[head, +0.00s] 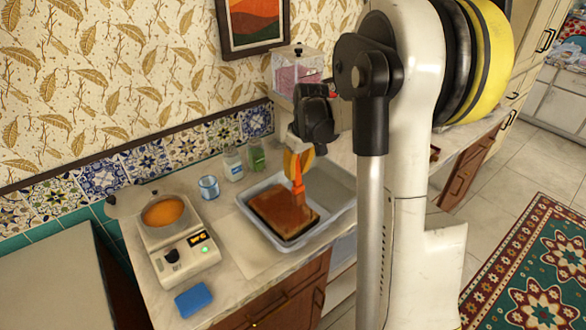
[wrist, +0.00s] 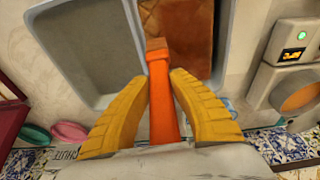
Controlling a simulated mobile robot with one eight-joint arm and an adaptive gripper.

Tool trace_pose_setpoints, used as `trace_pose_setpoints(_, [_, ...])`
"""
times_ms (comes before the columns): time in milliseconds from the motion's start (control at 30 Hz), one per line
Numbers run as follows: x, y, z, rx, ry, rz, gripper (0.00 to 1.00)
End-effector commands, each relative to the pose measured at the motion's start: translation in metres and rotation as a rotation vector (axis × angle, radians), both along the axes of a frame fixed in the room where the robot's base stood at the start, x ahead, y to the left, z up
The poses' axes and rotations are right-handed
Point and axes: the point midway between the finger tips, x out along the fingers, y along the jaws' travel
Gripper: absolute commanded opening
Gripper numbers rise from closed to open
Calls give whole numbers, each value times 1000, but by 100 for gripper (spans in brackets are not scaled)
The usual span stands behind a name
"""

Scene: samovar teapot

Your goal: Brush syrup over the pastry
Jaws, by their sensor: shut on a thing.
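My gripper (head: 298,165) is shut on an orange brush (head: 298,183), which points down over the pastry. In the wrist view, the yellow fingers (wrist: 160,108) hold the brush handle (wrist: 163,95) between them. The brown glazed pastry (head: 283,214) lies in the left compartment of a grey tray (head: 343,213); it also shows at the top of the wrist view (wrist: 190,30). The brush tip is over or on the pastry's right part; I cannot tell if it touches. An orange syrup (head: 162,211) fills a round pot on a white warmer (head: 187,258) at the left.
A blue sponge (head: 193,300) lies at the counter's front edge. The tray's right compartment is empty. A pink-filled clear box (head: 297,68) stands at the back.

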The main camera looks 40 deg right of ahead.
Motion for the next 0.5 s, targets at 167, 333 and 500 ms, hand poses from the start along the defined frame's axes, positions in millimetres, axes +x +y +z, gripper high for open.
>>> trace_pose_setpoints(167, [-18, -2, 0, 0, 1, 0, 0])
trace_pose_setpoints(333, [-29, -3, -1, 0, 1, -1, 0])
trace_pose_setpoints(500, [-37, -4, -1, 0, 2, -1, 0])
